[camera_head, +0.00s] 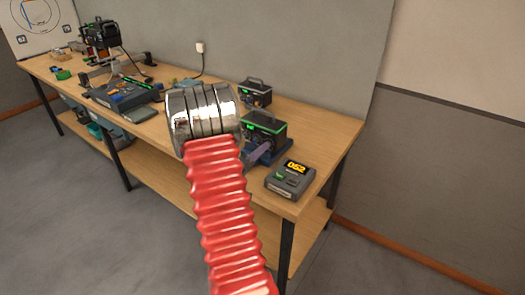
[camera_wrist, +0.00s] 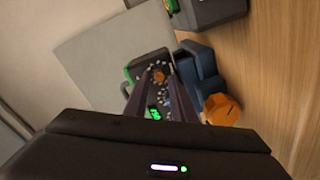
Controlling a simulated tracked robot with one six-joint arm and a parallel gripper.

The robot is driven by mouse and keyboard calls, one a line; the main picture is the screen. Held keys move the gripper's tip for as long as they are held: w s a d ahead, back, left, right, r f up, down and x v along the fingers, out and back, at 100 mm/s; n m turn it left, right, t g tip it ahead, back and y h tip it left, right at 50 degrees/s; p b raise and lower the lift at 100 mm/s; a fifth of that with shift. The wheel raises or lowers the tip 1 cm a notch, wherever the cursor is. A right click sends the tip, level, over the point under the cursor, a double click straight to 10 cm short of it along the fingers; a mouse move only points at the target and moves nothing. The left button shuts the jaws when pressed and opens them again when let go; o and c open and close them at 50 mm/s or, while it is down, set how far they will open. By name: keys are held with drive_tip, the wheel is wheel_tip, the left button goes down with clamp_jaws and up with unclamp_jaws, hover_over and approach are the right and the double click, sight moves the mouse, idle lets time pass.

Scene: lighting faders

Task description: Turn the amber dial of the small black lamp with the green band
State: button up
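The small black lamp (camera_head: 265,130) with a green band stands near the right end of the workbench, partly hidden by my arm. In the wrist view its dark front (camera_wrist: 143,68) with a green strip faces my gripper. The small round amber dial (camera_wrist: 158,76), ringed by pale marks, shows between my fingertips. My gripper (camera_wrist: 158,82) is open, with one dark finger on each side of the dial; I cannot tell whether they touch it. A lit green display (camera_wrist: 154,113) shows between the fingers. In the head view the gripper (camera_head: 262,152) is mostly hidden by my arm.
A dark blue base (camera_wrist: 205,72) and a larger orange knob (camera_wrist: 222,110) are close to the right finger. A second black lamp (camera_head: 255,93) stands behind. A grey box with an amber readout (camera_head: 290,181) sits at the bench's right front. Bare wood lies right.

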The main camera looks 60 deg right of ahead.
drive_tip(key=shift+s+d, duration=0.15)
drive_tip(key=shift+d, duration=0.8)
clamp_jaws()
